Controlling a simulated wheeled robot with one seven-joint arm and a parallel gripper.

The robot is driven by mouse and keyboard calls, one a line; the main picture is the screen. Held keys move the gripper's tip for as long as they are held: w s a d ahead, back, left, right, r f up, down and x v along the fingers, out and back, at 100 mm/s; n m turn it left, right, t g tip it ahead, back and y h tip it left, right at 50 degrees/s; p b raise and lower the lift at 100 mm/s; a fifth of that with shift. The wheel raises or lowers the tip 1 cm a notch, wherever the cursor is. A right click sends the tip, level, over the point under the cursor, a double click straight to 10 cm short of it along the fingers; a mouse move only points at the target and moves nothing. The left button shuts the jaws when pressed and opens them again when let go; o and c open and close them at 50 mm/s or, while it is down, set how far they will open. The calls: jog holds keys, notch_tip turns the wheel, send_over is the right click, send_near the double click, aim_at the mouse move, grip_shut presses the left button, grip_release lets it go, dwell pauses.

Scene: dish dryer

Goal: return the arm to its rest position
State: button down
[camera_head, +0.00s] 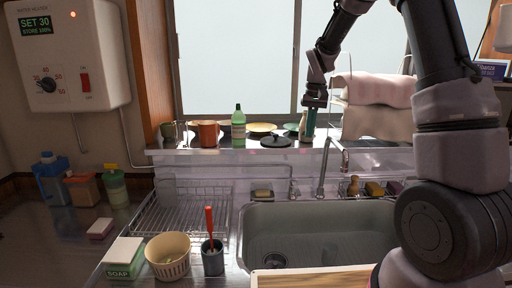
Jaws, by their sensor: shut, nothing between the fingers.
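My arm rises from the lower right of the head view, bends at the top, and reaches down toward the window ledge. My gripper (310,127) hangs at its end, pointing down over the ledge. It is shut, with nothing seen in it. A pale bottle (302,126) stands just left of the fingers, partly hidden by them; I cannot tell if they touch. A black lid (276,141) lies on the ledge to the left of my gripper.
The ledge (240,151) also holds a green bottle (238,127), a copper-coloured pot (208,134) and plates. A rack with draped towels (377,122) stands close right of my gripper. The faucet (323,172) rises below, over the sink (315,235). A wire rack (181,212) lies left.

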jog(key=s+d+r+m+t+y, duration=0.1)
jog(key=s+d+r+t, duration=0.1)
jog(key=s+r, duration=0.7)
jog(key=s+d+r+m+t, duration=0.1)
jog(key=s+d+r+t, duration=0.15)
jog(key=s+r, duration=0.65)
jog(key=s+f+m+t, duration=0.1)
jog(key=s+t, duration=0.1)
jog(key=s, duration=0.8)
jog(key=shift+s+a+f, duration=0.15)
jog(key=shift+f, duration=0.05)
